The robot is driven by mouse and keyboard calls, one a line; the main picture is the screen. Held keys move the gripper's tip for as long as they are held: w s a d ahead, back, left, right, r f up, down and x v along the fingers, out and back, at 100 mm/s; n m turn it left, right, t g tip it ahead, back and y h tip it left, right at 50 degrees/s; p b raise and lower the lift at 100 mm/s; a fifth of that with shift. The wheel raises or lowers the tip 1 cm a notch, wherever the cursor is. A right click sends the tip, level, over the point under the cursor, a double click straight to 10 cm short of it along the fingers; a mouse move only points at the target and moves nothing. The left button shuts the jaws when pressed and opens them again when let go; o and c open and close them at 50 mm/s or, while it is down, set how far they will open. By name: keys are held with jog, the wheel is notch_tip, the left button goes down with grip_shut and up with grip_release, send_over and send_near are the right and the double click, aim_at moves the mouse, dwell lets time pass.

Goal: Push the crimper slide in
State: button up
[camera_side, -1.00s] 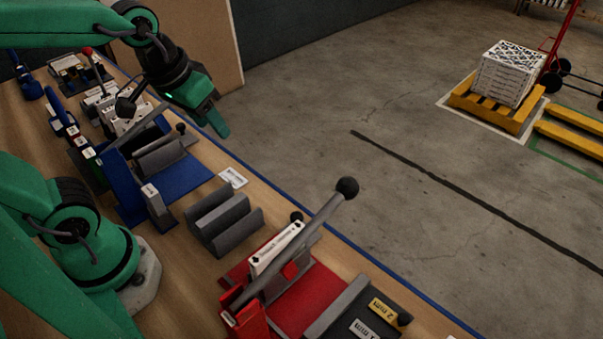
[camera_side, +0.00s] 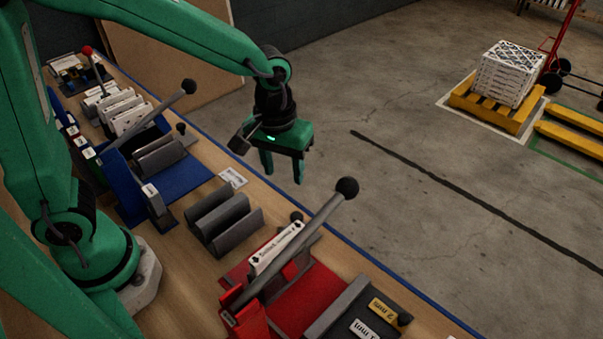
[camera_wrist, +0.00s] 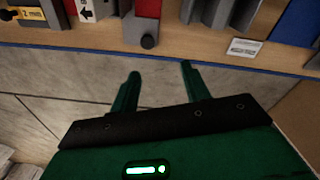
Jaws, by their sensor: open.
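The red crimper (camera_side: 300,300) stands on the bench, its long grey lever (camera_side: 322,210) raised and ending in a black ball. A white boxed filter (camera_side: 277,248) stands upright in it. A dark grey slide (camera_wrist: 132,22) with a black knob (camera_wrist: 148,41) shows beside the filter (camera_wrist: 87,12) in the wrist view, the knob towards the bench edge. In the side view the knob (camera_side: 296,217) shows behind the filter, most of the slide hidden by lever and filter. My gripper (camera_side: 283,172) is open and empty, fingers down, above the bench edge; its fingertips (camera_wrist: 160,71) are apart from the knob.
A blue device (camera_side: 180,178) with a raised lever stands further back. A grey slotted holder (camera_side: 225,222) sits between the two devices. A dark block (camera_side: 358,312) with 1 mm and 2 mm tags lies right of the red crimper. Open floor lies beyond the bench edge.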

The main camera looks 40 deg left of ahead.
aim_at(297, 216)
jog(key=shift+n+g, duration=0.4)
jog(key=d+f, duration=0.2)
jog(key=f, duration=0.1)
jog(key=shift+w+d+f, duration=0.2)
jog(key=shift+w+d, duration=0.15)
jog(key=shift+d, duration=0.05)
jog(key=shift+f, duration=3.9)
grip_shut()
